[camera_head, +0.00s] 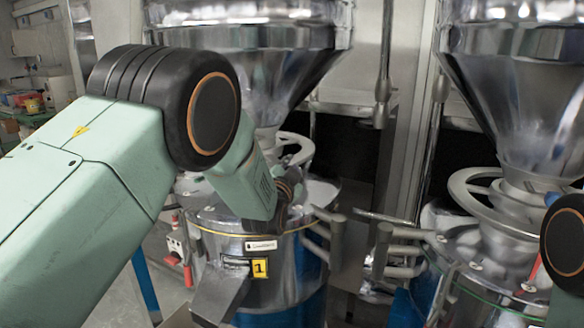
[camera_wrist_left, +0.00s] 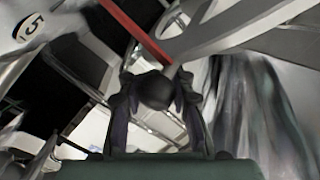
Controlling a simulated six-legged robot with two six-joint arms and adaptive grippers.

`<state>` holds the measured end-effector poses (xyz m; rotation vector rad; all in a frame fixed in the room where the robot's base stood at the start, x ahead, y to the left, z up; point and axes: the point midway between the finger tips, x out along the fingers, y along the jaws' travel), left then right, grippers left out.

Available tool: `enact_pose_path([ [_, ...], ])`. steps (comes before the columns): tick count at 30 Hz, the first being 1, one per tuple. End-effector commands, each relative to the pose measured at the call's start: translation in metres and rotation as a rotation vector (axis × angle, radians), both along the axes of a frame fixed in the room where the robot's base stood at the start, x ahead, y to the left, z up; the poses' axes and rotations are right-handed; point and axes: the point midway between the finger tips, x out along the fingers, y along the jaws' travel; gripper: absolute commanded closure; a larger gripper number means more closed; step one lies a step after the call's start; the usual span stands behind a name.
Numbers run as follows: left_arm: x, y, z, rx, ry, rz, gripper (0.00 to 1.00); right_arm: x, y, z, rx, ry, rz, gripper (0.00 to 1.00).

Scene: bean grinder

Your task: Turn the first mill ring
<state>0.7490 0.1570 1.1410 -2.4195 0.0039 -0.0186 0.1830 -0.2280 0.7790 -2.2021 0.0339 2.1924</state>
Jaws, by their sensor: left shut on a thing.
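The first mill (camera_head: 210,262), with a yellow "1" tag (camera_head: 260,268), stands in the middle of the head view. Its grey metal ring (camera_head: 303,146) circles the neck under the hopper, partly hidden by my left arm. My left gripper (camera_head: 289,190) is at the front of the mill's top. In the left wrist view its two dark fingers (camera_wrist_left: 157,84) are shut on a dark round knob (camera_wrist_left: 155,93), close beneath the grey ring (camera_wrist_left: 235,28). A red strip (camera_wrist_left: 135,28) runs near the knob. My right gripper is out of view.
A second mill's hopper (camera_head: 530,105) and grey ring (camera_head: 478,198) stand at the right. Metal handles (camera_head: 385,250) stick out between the mills. A number 5 mark (camera_wrist_left: 32,27) shows in the left wrist view. Part of my right arm is at the right edge.

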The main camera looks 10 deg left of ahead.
Motion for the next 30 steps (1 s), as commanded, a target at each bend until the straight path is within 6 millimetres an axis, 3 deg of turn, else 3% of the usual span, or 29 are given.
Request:
enact_pose_path([
  [1, -0.002, 0.002, -0.012, -0.001, 0.027, 0.003, 1.0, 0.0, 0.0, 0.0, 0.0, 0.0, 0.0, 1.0],
  [2, -0.002, 0.002, -0.012, -0.001, 0.026, 0.003, 1.0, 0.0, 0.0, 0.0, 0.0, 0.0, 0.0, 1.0],
  [3, -0.002, 0.002, -0.012, -0.001, 0.026, 0.003, 0.75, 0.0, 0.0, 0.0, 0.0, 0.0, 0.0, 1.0],
  [12, -0.002, 0.002, -0.011, -0.003, 0.025, 0.005, 0.49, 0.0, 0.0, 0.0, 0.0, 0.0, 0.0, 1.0],
  [23, -0.003, 0.002, -0.007, -0.002, 0.017, 0.004, 0.49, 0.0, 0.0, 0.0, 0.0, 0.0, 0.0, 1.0],
  [30, -0.026, 0.002, -0.005, -0.001, 0.015, 0.003, 0.49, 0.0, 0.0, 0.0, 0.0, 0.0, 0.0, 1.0],
])
